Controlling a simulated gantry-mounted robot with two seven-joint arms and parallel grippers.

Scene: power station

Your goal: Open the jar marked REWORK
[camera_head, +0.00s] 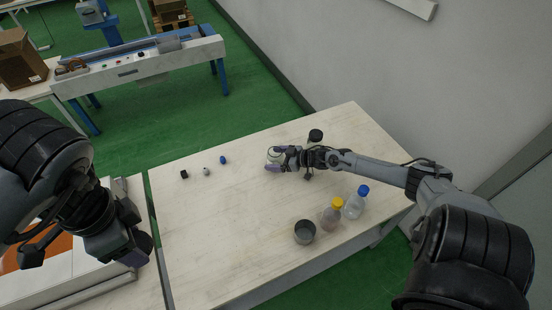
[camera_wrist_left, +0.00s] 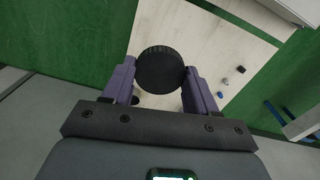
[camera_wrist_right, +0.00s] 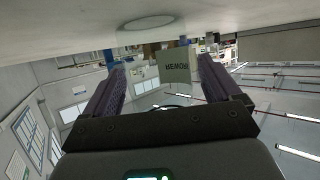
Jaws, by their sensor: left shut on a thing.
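The jar marked REWORK (camera_head: 274,154) stands near the far part of the pale table, its top pale with no lid on it. My right gripper (camera_head: 281,160) is around it, one finger on each side. In the right wrist view the REWORK label (camera_wrist_right: 176,66) lies between the fingers, against the right one; whether both fingers press on the glass is unclear. My left gripper (camera_head: 138,252) is far to the left of the jar. In the left wrist view it is shut on a round black lid (camera_wrist_left: 160,70) with a ridged edge.
A black-topped item (camera_head: 315,135) stands behind my right wrist. Small black (camera_head: 184,174), grey (camera_head: 206,171) and blue (camera_head: 222,159) pieces lie left. The middle is clear.

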